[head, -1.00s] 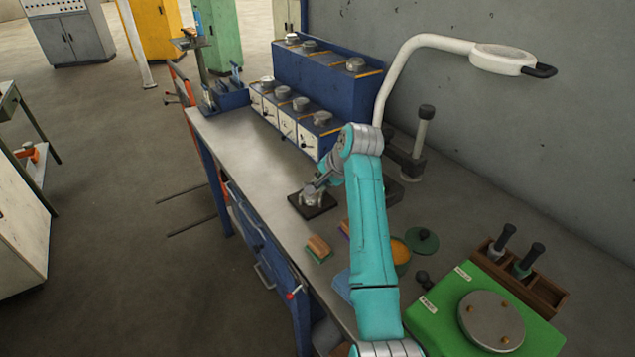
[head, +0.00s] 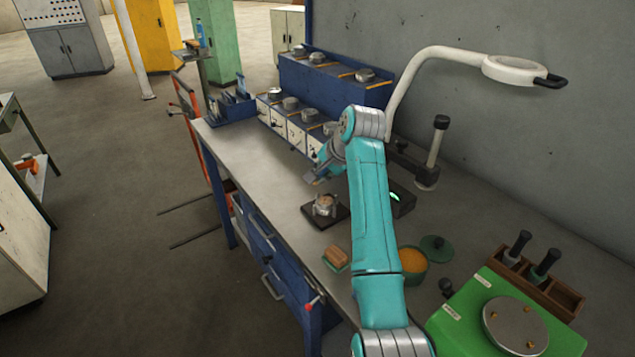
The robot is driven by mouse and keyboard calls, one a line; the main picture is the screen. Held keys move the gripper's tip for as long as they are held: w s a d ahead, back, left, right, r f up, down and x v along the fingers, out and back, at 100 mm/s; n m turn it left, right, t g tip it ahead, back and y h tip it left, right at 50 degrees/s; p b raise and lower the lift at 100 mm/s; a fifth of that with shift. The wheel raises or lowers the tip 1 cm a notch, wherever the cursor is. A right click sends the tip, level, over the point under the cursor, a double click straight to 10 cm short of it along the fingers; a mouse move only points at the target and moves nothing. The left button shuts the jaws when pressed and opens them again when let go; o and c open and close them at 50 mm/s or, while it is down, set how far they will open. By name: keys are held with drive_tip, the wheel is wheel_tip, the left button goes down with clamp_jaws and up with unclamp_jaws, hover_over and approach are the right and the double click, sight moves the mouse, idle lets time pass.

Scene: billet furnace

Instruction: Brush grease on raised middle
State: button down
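A small metal piece with a brownish top and upright posts (head: 325,205) sits on a dark square plate (head: 313,218) on the bench. Which part of it is the raised middle is too small to tell. My gripper (head: 317,180) is above and just behind the piece, apart from it. Its fingers are small and partly behind my arm, so I cannot see whether they hold anything. An open green tub with an orange filling (head: 412,262), perhaps the grease, stands right of my forearm. No brush can be made out for sure.
A brown block on a green base (head: 336,257) lies near the front edge. A green lid (head: 437,247), a wooden rack with black-handled tools (head: 540,285) and a green device with a round plate (head: 515,325) are at right. Blue units with knobs (head: 295,125) stand behind.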

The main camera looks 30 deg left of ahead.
drive_tip(key=shift+r, duration=1.25)
drive_tip(key=shift+s+f, duration=0.1)
drive_tip(key=shift+f, duration=0.35)
drive_tip(key=shift+d, duration=0.1)
